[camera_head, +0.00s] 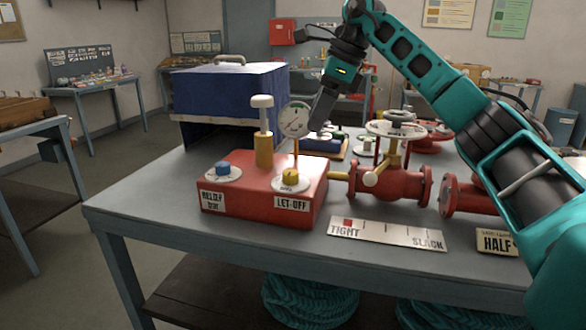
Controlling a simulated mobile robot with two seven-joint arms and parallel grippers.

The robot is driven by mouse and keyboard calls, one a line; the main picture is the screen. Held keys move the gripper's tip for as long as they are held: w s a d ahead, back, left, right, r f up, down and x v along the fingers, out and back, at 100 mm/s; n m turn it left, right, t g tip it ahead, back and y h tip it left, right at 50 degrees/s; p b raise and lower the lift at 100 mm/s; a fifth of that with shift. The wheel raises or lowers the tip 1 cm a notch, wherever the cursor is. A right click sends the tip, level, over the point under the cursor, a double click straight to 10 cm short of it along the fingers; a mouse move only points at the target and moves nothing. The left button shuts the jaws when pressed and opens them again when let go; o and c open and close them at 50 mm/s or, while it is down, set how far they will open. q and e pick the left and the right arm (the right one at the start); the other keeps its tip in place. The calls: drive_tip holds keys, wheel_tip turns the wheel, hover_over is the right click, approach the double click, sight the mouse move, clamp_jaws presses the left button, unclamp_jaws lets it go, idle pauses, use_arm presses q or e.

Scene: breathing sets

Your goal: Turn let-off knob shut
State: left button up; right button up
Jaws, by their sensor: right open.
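The let-off knob (290,177) is a yellow knob on a white dial, on the top right of a red box (235,209). The label LET-OFF (292,205) is on the box's front below it. A blue knob (223,169) on a white dial sits at the left, above the RELIEF label (213,200). My right gripper (318,120) points down, above and to the right of the let-off knob, apart from it. It overlaps the right edge of the round gauge (294,122) in the picture. It is open and nothing shows between its fingers. My left gripper is not in view.
A white-topped brass post (263,142) rises behind the let-off knob. Red valves (391,183) with a handwheel stand to the right. A TIGHT–SLACK plate (387,233) lies in front. A blue case (229,93) stands behind. The table's (160,194) left front is clear.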

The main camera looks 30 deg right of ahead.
sight(290, 172)
drive_tip(key=b+x, duration=0.1)
drive_tip(key=x, duration=1)
drive_tip(key=shift+w+a+f, duration=0.1)
drive_tip(key=shift+a+f, duration=0.05)
drive_tip(key=shift+f, duration=0.1)
drive_tip(key=shift+w+a+f, duration=0.2)
drive_tip(key=shift+f, duration=0.3)
drive_tip(key=shift+c, duration=0.4)
drive_tip(key=c, duration=1)
drive_tip(key=shift+o, duration=0.2)
